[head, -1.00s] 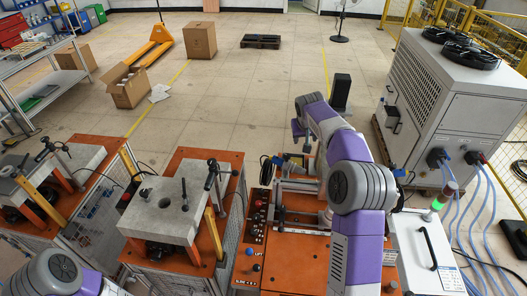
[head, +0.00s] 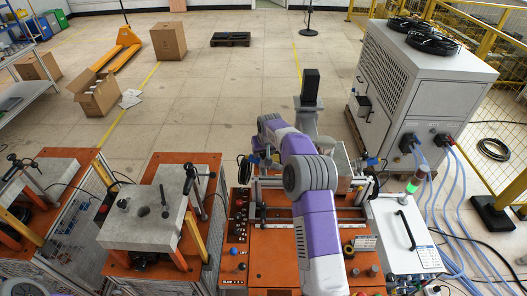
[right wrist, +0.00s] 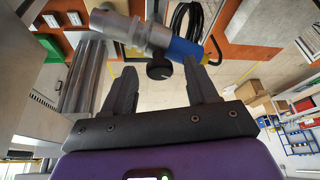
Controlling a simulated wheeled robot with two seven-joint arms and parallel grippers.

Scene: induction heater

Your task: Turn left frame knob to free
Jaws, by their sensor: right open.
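A black knob (right wrist: 159,67) sits on a metal fitting with a blue section in the right wrist view. I take it for the left frame knob. My right gripper (right wrist: 160,72) is open, with one finger on each side of the knob and visible gaps. I cannot tell how deep the knob sits between the fingers. In the head view, the blue fitting (head: 254,159) is at the left end of the frame on the orange-topped station (head: 275,258). My right arm hides much of this area, including the fingertips. My left gripper is out of view.
Two fixture benches with grey blocks (head: 112,232) stand to the left. A control panel with buttons (head: 238,225) lies left of my right arm. A white cabinet (head: 399,239) with a signal light and a large chiller (head: 420,85) with hoses stand to the right.

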